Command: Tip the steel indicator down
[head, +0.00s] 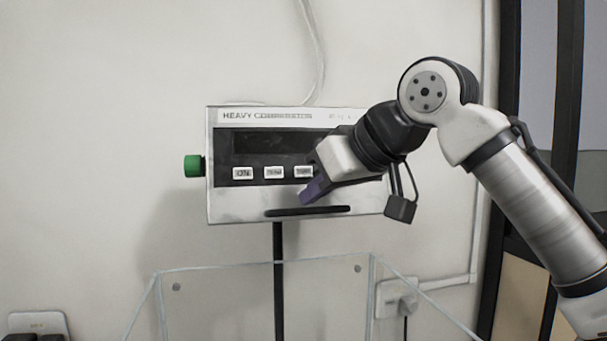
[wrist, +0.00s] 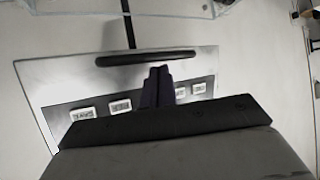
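The steel indicator (head: 240,210) is a box on a dark post against the wall, labelled "HEAVY" with a partly unreadable second word. It has a dark display (head: 262,142), a row of white buttons (head: 274,173), a green knob (head: 194,166) on its left side and a black bar handle (head: 290,212) along its lower edge. My gripper (head: 312,194) is in front of its lower middle, purple fingers pointing down-left near the handle. The wrist view shows the indicator (wrist: 60,70) inverted, the fingers (wrist: 158,84) together and empty, tips beside the handle (wrist: 130,60). I cannot tell whether they touch it.
A clear open-topped glass box (head: 215,268) stands below the indicator. A wall socket (head: 396,298) with a plug is at the lower right, and a cable (head: 314,50) runs up the wall.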

